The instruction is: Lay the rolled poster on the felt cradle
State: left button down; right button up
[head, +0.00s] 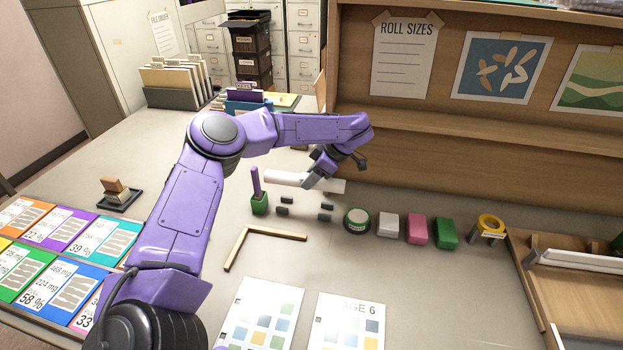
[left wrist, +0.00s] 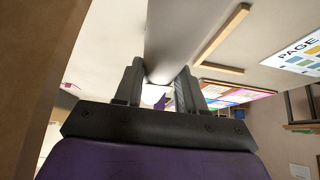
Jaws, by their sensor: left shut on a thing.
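The rolled poster (head: 285,179) is a white tube lying crosswise in the head view. In the left wrist view the poster (left wrist: 185,30) runs between the two fingers. My left gripper (head: 317,181) is shut on it near its middle and hides part of it; the left gripper also shows in the wrist view (left wrist: 158,88). Several small dark blocks (head: 326,206), which look like the felt cradle, stand on the table just in front of the poster. The poster appears held above the table, behind the blocks; its exact height is hard to tell. My right gripper is not in view.
A green pen cup (head: 260,203) stands left of the blocks. A round green-rimmed tin (head: 356,221), a white block (head: 388,225), a pink block (head: 417,229) and a tape stand (head: 488,229) stand to the right. A wooden corner piece (head: 265,235) lies in front. A shelf unit (head: 440,180) rises behind.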

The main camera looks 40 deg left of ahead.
pick_arm(q)
jog(key=shift+s+r, duration=0.1)
jog(key=shift+f+t+b, duration=0.2)
jog(key=shift+t+b, duration=0.1)
jog(key=shift+b, duration=0.05)
jog(key=shift+f+b, duration=1.9)
jog(key=shift+f, duration=1.85)
jog(key=shift+f+b, duration=0.3)
jog(key=shift+f, duration=0.3)
jog(key=shift+c, duration=0.8)
grip_release()
jog(key=shift+r, duration=0.15)
